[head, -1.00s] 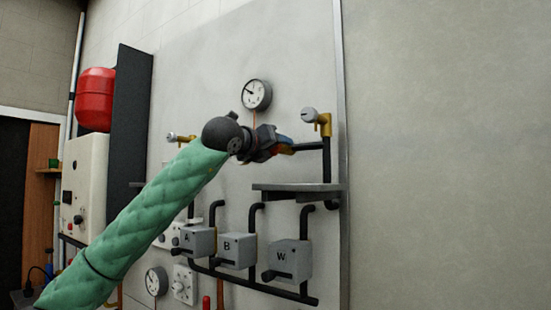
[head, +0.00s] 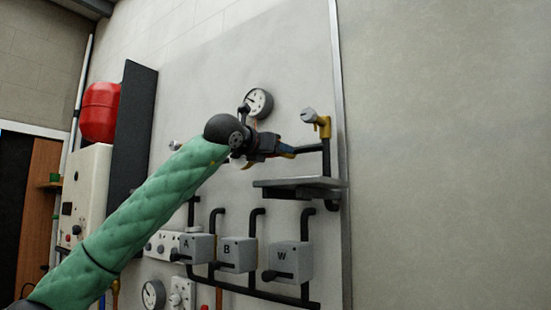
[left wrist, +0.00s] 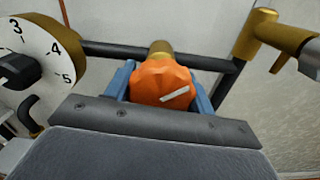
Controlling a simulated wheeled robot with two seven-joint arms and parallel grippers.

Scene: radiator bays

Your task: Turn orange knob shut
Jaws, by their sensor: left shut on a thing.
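In the left wrist view the orange knob (left wrist: 160,83) sits at the end of a brass fitting on a dark pipe. It has a lobed rim and a pale pointer mark that slants up to the right. The blue fingers of my left gripper (left wrist: 162,90) stand on either side of it, shut on it. In the head view my left gripper (head: 284,150) reaches the pipe above a small shelf, and the wrist hides most of the knob. My right gripper does not show in either view.
A numbered white dial (left wrist: 40,45) is close on the left in the wrist view. A brass valve (head: 322,122) is on the right, a gauge (head: 259,102) above. A grey shelf (head: 300,183) juts out below, over boxes A, B and W (head: 287,262).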

